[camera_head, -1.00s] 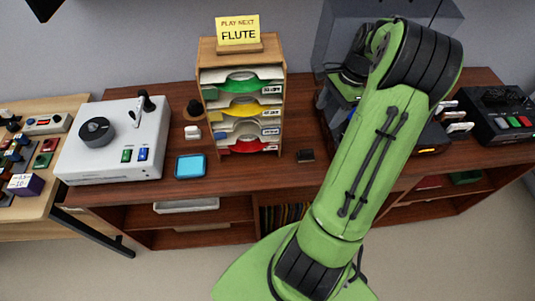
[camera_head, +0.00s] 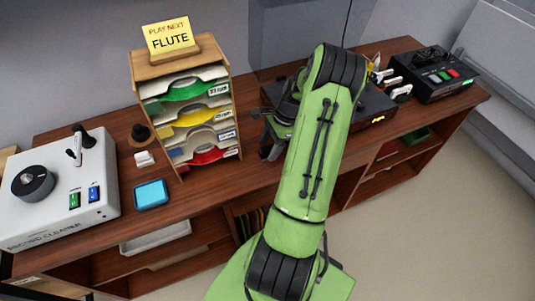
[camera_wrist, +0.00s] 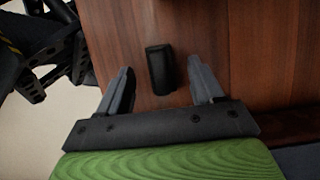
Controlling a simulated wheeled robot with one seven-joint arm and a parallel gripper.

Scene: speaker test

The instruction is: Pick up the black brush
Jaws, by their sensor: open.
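The black brush (camera_wrist: 160,68), a small dark block with rounded edges, lies on the brown wooden top in the wrist view. My gripper (camera_wrist: 160,82) is open, one finger to the left of the brush and one to the right, with clear gaps on both sides. The brush is ahead of the palm, about level with the fingertips. I cannot tell the fingertips' height above the wood. In the head view my gripper (camera_head: 268,143) is low over the cabinet, right of the paper rack, and I cannot make out the brush there.
The rack (camera_head: 235,125) with coloured trays and a "FLUTE" note stands left of my gripper. A dark unit with an amber display (camera_head: 378,119) is at the right. A blue pad (camera_head: 151,194) and white record cleaner (camera_head: 60,195) are further left.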

